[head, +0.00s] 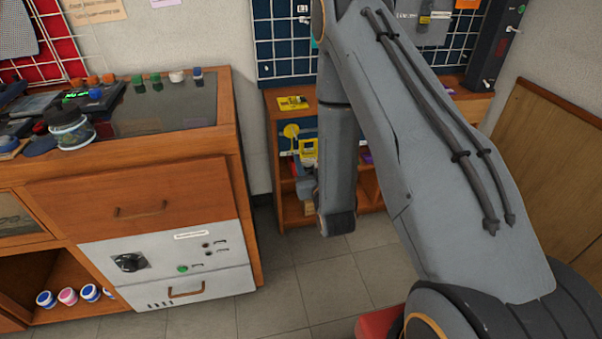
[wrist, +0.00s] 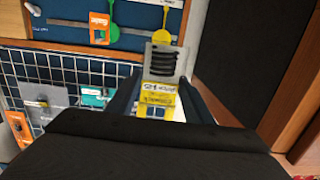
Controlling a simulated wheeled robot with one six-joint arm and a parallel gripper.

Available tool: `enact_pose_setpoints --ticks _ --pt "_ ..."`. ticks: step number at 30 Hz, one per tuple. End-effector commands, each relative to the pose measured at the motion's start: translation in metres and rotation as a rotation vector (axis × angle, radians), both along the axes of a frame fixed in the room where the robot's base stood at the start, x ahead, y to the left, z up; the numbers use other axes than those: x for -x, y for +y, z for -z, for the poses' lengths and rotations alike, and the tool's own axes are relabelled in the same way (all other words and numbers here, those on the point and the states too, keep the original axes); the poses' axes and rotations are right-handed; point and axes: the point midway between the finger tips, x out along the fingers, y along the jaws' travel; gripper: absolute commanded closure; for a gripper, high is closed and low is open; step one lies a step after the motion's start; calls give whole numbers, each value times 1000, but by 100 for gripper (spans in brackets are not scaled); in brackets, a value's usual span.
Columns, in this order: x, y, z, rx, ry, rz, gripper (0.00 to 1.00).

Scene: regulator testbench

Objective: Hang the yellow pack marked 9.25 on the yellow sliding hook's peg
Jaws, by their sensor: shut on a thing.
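The yellow pack (wrist: 158,104) is between the two dark fingers of my gripper (wrist: 160,92) in the wrist view. My gripper is shut on it. Its print appears upside down, and a grey panel with black coil-like bands (wrist: 163,62) shows just above it. A yellow round disc with a stem, likely the yellow sliding hook (wrist: 162,37), is on the blue board beyond the pack. The pack and disc look apart, but the depth gap and the peg cannot be made out. In the head view my gripper is mostly hidden by my arm.
A green disc (wrist: 112,33) and an orange tag (wrist: 99,27) are left of the yellow disc. A wire grid (wrist: 60,68) with hanging packs lies lower left. In the head view, a wooden cabinet (head: 230,130) stands left and a low shelf (head: 284,190) behind my arm.

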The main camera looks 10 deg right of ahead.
Motion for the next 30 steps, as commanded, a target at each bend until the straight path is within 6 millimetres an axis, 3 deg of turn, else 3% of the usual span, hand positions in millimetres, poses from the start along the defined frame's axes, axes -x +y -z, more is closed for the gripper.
enact_pose_setpoints --ticks 1,15,30 --pt "-12 0 13 0 5 -1 76" --pt "-74 -3 69 0 97 5 76" --pt "-93 -3 81 0 131 4 76"
